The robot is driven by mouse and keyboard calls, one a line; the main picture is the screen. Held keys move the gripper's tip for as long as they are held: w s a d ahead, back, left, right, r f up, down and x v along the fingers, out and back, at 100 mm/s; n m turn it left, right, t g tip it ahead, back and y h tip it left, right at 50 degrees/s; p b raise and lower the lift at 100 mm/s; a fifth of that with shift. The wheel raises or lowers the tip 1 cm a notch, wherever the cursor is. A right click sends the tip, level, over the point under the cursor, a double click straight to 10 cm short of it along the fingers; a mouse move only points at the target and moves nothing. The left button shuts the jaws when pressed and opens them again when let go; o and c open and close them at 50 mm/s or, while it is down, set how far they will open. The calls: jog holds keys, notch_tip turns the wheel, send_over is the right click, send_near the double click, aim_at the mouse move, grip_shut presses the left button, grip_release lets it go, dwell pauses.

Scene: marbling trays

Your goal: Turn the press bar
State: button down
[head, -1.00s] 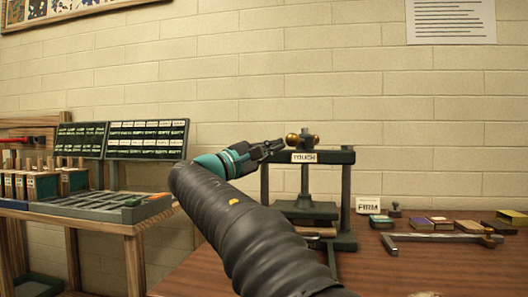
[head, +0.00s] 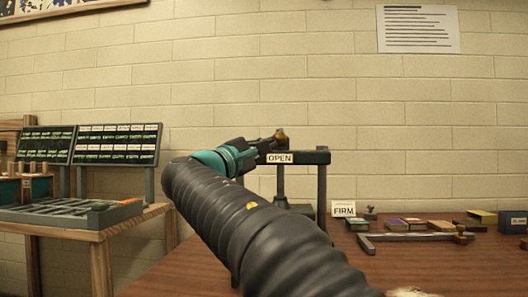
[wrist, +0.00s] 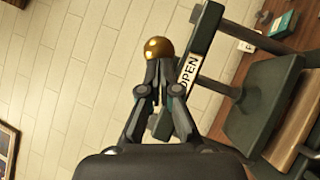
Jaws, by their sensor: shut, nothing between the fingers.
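The press is a dark green frame (head: 318,157) on the brown table, with a top beam, posts and a central screw. A sign (head: 280,158) on its beam reads OPEN, and it also shows in the wrist view (wrist: 188,73). A brass ball (head: 280,135) of the press bar sits above the beam; most of the bar is hidden. My gripper (head: 268,143) is shut and empty. In the wrist view its fingertips (wrist: 160,68) meet at the brass ball (wrist: 158,49), seemingly against it or just short of it. The dark platen (wrist: 262,105) shows below the beam.
A FIRM card (head: 343,209) stands right of the press. Several small boxes and a grey bar-shaped tool (head: 415,237) lie farther right. At left stands a wooden table with a grey compartment tray (head: 70,212) and label boards (head: 118,145).

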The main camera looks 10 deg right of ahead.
dwell(0.3)
jog(key=w+a+b+v, duration=0.1)
jog(key=v, duration=1.2)
jog(key=shift+f, duration=0.3)
jog(key=shift+w, duration=0.15)
